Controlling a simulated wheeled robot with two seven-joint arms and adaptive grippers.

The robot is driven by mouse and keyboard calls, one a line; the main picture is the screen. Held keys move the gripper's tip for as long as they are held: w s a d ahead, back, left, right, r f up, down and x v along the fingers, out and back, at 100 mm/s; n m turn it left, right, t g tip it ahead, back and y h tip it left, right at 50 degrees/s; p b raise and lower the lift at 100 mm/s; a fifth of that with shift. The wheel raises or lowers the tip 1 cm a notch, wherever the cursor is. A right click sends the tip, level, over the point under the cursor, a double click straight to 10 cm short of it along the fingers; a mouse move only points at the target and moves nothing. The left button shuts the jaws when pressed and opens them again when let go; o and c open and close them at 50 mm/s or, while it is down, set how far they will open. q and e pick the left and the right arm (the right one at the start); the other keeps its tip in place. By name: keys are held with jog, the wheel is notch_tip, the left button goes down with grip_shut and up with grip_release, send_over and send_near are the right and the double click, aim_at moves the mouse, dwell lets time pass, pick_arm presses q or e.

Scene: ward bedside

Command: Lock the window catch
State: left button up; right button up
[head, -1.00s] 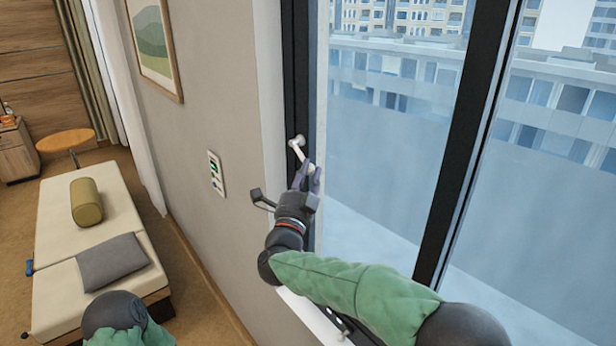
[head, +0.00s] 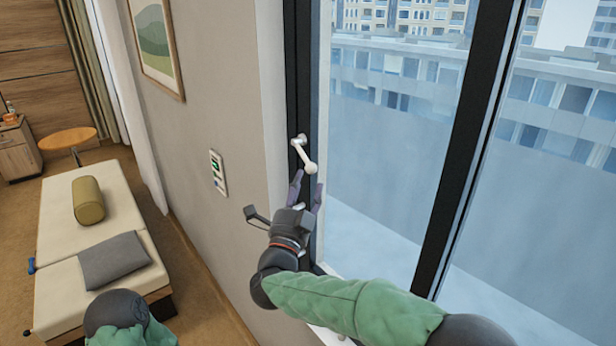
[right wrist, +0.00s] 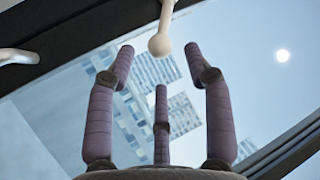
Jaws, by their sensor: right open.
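The white window catch (head: 302,153) sits on the dark window frame (head: 299,90), its handle slanting down to the right to a round knob. My right gripper (head: 307,190) is open and empty just below the knob, apart from it. In the right wrist view the catch's knob (right wrist: 159,45) shows beyond the spread purple fingers (right wrist: 161,85), with nothing between them. My left gripper is not in view; only part of my left arm shows at the bottom left.
A bed (head: 60,238) with a grey pillow (head: 113,261) and an olive bolster (head: 88,200) stands at the left. A round wooden table (head: 66,140) stands behind it.

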jog(key=v, duration=0.7)
jog(key=shift+s, duration=0.15)
